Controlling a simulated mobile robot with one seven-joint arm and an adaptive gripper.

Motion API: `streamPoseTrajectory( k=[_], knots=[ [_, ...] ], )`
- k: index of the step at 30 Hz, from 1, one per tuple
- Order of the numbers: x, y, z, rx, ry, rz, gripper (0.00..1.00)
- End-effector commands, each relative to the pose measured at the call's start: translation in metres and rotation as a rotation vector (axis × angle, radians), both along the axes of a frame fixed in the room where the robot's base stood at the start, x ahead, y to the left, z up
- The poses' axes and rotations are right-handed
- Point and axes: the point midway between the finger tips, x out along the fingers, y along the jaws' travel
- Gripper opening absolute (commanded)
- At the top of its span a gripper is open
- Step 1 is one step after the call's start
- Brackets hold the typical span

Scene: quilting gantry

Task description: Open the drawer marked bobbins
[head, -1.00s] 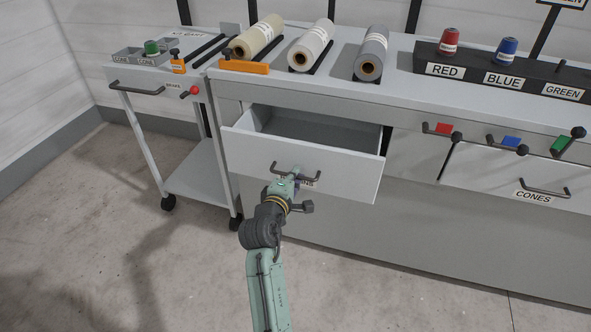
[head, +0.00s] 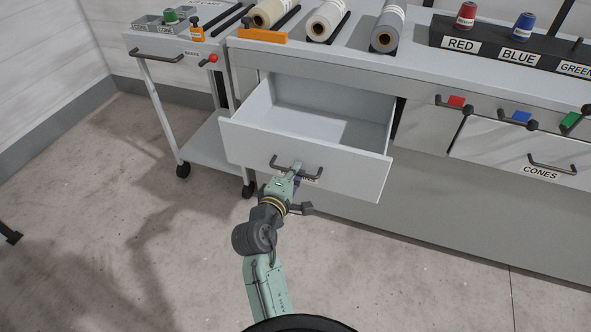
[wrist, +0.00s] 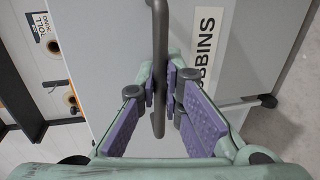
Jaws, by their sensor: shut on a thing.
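The bobbins drawer (head: 345,172) is pulled well out of the table front, and its inside looks empty. Its dark bar handle (head: 312,173) is on the front panel. The handle also shows in the wrist view (wrist: 159,70), beside the label BOBBINS (wrist: 205,50), whose first letters are hidden. My gripper (head: 295,172) is at the drawer front, shut on the handle. In the wrist view its purple-padded fingers (wrist: 160,85) stand on both sides of the bar. In the head view my gripper covers most of the label.
A drawer marked CONES (head: 500,150) is shut at the right. A grey cart (head: 205,150) stands at the left. Fabric rolls (head: 325,22) and a thread rack (head: 480,40) are on the tabletop. The floor (head: 110,220) before the drawer is clear.

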Motion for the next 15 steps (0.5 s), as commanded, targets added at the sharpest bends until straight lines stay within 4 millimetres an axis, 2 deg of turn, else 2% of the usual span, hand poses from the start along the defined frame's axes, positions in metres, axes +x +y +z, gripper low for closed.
streamPoseTrajectory(
  k=[5, 6, 15],
  knots=[
    [0.0001, 0.0005, 0.0001, 0.0, 0.0, 0.001, 0.0],
    [0.0002, 0.0005, 0.0001, 0.0, 0.0, 0.001, 0.1],
    [0.0002, 0.0003, 0.0, 0.0, 0.0, 0.001, 0.29]
  ],
)
